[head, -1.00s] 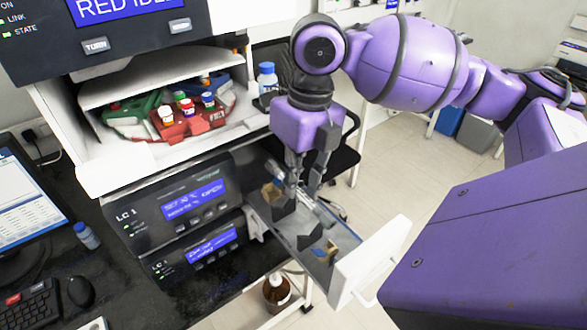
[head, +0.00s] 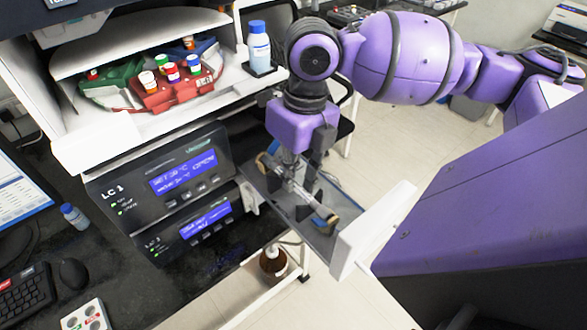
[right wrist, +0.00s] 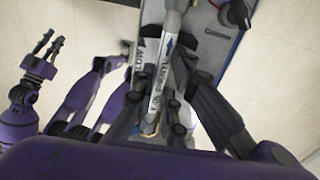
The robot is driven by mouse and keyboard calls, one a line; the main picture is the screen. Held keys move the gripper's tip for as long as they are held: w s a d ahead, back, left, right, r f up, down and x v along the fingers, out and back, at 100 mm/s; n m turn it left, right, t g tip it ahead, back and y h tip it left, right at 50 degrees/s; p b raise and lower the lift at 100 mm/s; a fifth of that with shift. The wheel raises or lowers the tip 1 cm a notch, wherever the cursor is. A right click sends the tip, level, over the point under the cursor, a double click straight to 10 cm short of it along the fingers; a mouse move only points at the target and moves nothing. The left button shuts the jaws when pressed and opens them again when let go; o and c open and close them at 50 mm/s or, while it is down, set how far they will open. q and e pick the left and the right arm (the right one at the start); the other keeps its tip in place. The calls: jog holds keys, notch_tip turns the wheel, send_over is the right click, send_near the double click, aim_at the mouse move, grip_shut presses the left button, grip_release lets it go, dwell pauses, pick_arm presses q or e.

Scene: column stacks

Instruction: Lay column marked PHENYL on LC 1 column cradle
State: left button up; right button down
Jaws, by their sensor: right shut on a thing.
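The column marked PHENYL (right wrist: 157,88) is a slim silver tube with a white label, readable in the right wrist view. It also shows in the head view (head: 302,190). My right gripper (head: 291,172) is shut on it from above, over the LC 1 column cradle in the pulled-out tray (head: 345,192). The column lines up with the cradle's two tan-faced holders (head: 328,221), very close to them; I cannot tell whether it rests on them. The gripper hides its middle. My left gripper (right wrist: 44,52) shows only in the right wrist view, apart, empty and open.
The tray's white front (head: 370,235) stands at the right. The LC 1 unit (head: 165,190) is left of the tray. A shelf above holds red and green racks (head: 175,88) and a blue-capped bottle (head: 259,48). A brown bottle (head: 272,262) stands below.

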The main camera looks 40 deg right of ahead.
jog(key=shift+f, duration=0.4)
dwell(0.5)
jog(key=shift+f, duration=0.2)
jog(key=c, duration=1.7)
grip_release()
jog(key=r, duration=0.4)
jog(key=d+r, duration=0.1)
jog(key=r, duration=0.7)
jog(key=shift+d, duration=0.25)
jog(key=shift+f, duration=0.15)
